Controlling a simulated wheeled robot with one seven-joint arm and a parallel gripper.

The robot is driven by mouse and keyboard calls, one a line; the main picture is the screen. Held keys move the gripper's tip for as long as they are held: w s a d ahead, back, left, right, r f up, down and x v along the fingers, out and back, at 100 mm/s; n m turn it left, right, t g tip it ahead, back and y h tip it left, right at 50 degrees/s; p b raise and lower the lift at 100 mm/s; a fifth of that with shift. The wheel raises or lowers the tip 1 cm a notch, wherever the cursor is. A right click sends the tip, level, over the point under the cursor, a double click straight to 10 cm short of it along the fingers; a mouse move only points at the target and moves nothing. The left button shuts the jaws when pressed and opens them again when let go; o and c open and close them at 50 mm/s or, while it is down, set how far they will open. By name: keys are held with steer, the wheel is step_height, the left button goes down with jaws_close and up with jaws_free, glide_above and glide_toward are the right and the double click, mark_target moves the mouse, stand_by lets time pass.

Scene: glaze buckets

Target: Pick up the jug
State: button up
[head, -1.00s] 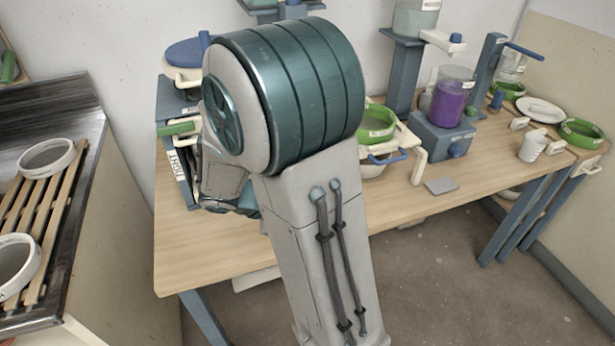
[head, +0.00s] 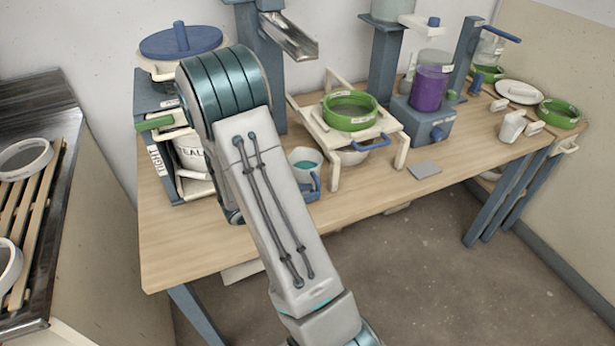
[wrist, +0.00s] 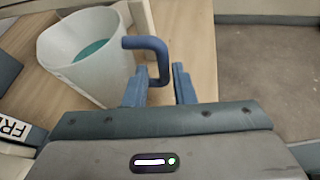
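The jug (head: 304,164) is pale, with teal liquid inside and a blue handle. It stands upright on the wooden table, left of the white stand. In the wrist view the jug (wrist: 88,62) is at upper left, its handle (wrist: 152,46) reaching right toward my fingers. My gripper (wrist: 160,84) is open, with the lower part of the handle showing between its two blue fingers. I cannot tell whether a finger touches the handle. In the head view my arm hides the gripper.
A white stand (head: 334,180) holding a green-rimmed sieve (head: 350,110) is close right of the jug. A rack with a labelled bucket (head: 190,154) is to the left. A blue post with a metal chute (head: 290,38) rises behind. The front of the table is clear.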

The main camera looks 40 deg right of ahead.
steer(key=shift+p+x, duration=0.4)
steer(key=shift+x, duration=2.35)
steer(key=shift+s+f, duration=0.1)
steer(key=shift+s, duration=0.05)
jaws_close()
